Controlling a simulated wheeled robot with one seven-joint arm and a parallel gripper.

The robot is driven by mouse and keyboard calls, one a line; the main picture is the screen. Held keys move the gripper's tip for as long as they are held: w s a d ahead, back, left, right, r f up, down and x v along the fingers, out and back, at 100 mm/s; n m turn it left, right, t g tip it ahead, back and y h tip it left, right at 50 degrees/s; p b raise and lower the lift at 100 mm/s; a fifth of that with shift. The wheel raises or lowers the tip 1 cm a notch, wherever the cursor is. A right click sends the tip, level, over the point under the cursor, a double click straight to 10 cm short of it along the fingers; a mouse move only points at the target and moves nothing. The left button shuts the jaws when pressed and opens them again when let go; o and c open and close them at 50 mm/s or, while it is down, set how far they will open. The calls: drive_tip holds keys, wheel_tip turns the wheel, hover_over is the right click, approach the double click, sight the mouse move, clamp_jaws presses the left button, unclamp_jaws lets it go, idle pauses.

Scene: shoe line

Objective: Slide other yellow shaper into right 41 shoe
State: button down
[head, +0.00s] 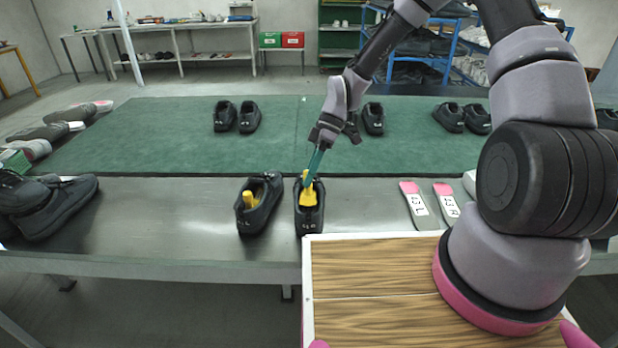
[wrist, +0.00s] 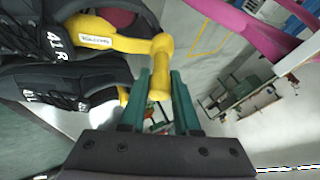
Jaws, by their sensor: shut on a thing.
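The right 41 shoe (head: 309,222) is black and stands on the grey metal table; in the wrist view its "41 R" label (wrist: 57,45) shows. A yellow shaper (head: 308,193) sits with its front part in that shoe's opening, and its heel knob (wrist: 161,60) stands out at the back. My gripper (head: 309,178), with teal fingers, is shut on this knob (wrist: 160,88). The shaper's front end is hidden in the shoe. The left 41 shoe (head: 254,218) stands beside it at left, with another yellow shaper (head: 250,199) in it.
Two pink-and-grey insoles (head: 418,206) lie on the table at right. A dark pair of shoes (head: 60,205) is at the far left. More black pairs (head: 237,116) stand on the green mat (head: 150,140) behind. A wood-topped surface (head: 380,285) is in front.

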sight(308, 222)
drive_tip(key=shift+w+f, duration=0.4)
drive_tip(key=shift+w, duration=0.45)
drive_tip(key=shift+w+f+t, duration=0.25)
drive_tip(key=shift+f+t, duration=0.05)
drive_tip(key=shift+f, duration=0.2)
drive_tip(key=shift+s+f+n+t, duration=0.15)
drive_tip(key=shift+s+f+t, duration=0.15)
drive_tip(key=shift+f+t, duration=0.35)
drive_tip(key=shift+s+f+n+t, duration=0.15)
drive_tip(key=shift+s+f+t, duration=0.2)
drive_tip(key=shift+f, duration=0.45)
drive_tip(key=shift+s+f+t+h, duration=0.15)
drive_tip(key=shift+f+t, duration=0.45)
drive_tip(key=shift+f, duration=0.2)
drive_tip(key=shift+s+f+t+h, duration=0.15)
drive_tip(key=shift+f+t, duration=0.45)
drive_tip(key=shift+f, duration=0.2)
drive_tip(key=c, duration=0.6)
unclamp_jaws()
drive_tip(key=shift+o, duration=0.2)
